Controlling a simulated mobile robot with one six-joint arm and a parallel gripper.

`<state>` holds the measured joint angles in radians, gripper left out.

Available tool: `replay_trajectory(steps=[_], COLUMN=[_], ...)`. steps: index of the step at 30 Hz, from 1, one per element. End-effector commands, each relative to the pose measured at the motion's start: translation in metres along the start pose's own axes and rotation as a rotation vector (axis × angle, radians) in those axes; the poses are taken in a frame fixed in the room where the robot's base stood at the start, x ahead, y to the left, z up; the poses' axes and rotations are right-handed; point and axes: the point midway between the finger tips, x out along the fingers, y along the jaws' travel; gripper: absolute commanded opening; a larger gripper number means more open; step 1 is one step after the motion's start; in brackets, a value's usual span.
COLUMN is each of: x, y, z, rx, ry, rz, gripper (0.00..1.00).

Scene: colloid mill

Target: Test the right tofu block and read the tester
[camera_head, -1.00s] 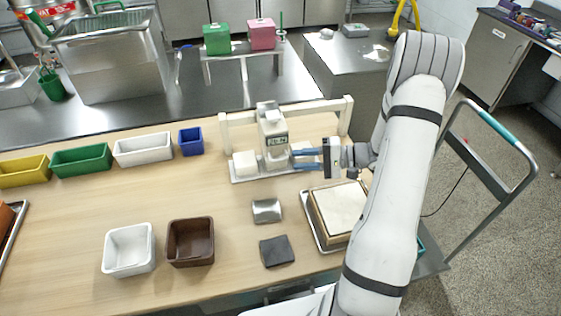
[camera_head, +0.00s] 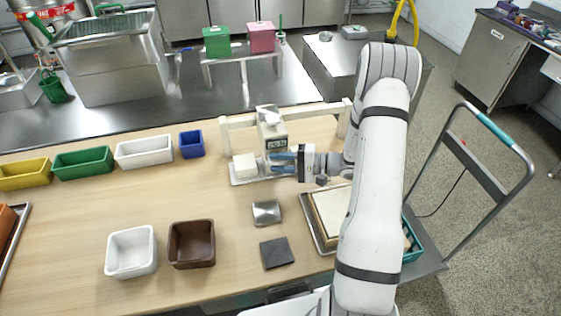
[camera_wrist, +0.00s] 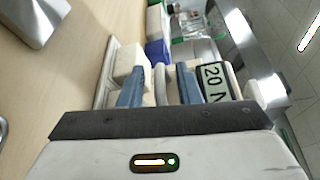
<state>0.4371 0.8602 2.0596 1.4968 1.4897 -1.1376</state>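The tester (camera_head: 271,124), a pale upright unit with a small display (camera_head: 277,144), stands between white rail posts. In the wrist view the display (camera_wrist: 215,82) appears to read "20 N", turned sideways and cut off by a finger. The left tofu block (camera_head: 245,165) sits on the white tray (camera_head: 238,181); it also shows in the wrist view (camera_wrist: 130,62). The right tofu block is not clearly visible in the head view, behind my gripper. My gripper (camera_head: 284,162) has two blue fingers apart at the tester's lower part; pale parts show between them, and contact cannot be told.
A framed pale slab (camera_head: 328,208) on a tray lies right, partly behind my arm. A metal block (camera_head: 266,212) and dark pad (camera_head: 277,253) lie in front. White (camera_head: 131,252) and brown (camera_head: 191,244) bins stand left. The table's left-middle is clear.

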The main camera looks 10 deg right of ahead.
Motion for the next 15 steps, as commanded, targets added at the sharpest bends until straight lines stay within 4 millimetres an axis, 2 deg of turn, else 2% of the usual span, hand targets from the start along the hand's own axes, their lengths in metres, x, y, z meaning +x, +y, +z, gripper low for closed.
replay_trajectory(steps=[2, 13, 15], x=[-0.0001, -0.0003, -0.0004], y=[0.0002, 0.001, 0.0015], z=[0.0, 0.0002, 0.0003], rx=[0.0, 0.002, 0.003], ry=[0.0, 0.0, 0.0], rz=[0.0, 0.002, 0.003], gripper=[0.31, 0.0, 0.0])
